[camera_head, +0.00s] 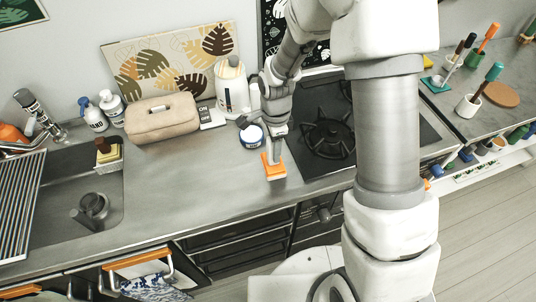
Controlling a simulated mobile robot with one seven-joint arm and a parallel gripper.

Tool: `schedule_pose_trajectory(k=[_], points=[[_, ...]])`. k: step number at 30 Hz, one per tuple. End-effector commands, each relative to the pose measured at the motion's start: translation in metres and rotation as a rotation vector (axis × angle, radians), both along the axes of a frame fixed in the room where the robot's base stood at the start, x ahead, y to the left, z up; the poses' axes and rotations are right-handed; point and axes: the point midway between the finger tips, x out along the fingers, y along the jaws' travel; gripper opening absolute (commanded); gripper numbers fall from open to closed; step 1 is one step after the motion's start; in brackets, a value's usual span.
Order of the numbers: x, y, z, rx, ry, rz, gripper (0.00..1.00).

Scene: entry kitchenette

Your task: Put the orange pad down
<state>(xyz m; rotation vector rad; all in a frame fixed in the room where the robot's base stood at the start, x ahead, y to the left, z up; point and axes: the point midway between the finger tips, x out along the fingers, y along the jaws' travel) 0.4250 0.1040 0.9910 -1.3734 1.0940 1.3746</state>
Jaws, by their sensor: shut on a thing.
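The orange pad (273,165) is at the lower end of my arm, over the grey counter (215,180) just left of the black hob. It has an orange upper part and a paler strip along its lower edge. My gripper (274,153) points downward and is shut on the pad, with the fingertips partly hidden against it. I cannot tell from this view whether the pad touches the counter or hangs slightly above it.
A blue and white jar (251,137) stands close behind the pad. The black hob (325,133) is to the right. The sink (85,195) is left. The counter left of the pad is clear.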

Motion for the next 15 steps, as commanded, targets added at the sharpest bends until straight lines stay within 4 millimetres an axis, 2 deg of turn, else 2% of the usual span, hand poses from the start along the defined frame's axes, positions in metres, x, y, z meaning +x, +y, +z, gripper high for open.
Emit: schedule_pose_trajectory(k=[6,11,15], points=[[0.009,0.017,-0.011,0.0,-0.001,0.0,0.0],[0.009,0.017,-0.021,0.0,0.001,-0.001,0.0],[0.009,0.017,-0.039,-0.001,0.004,-0.001,0.0]])
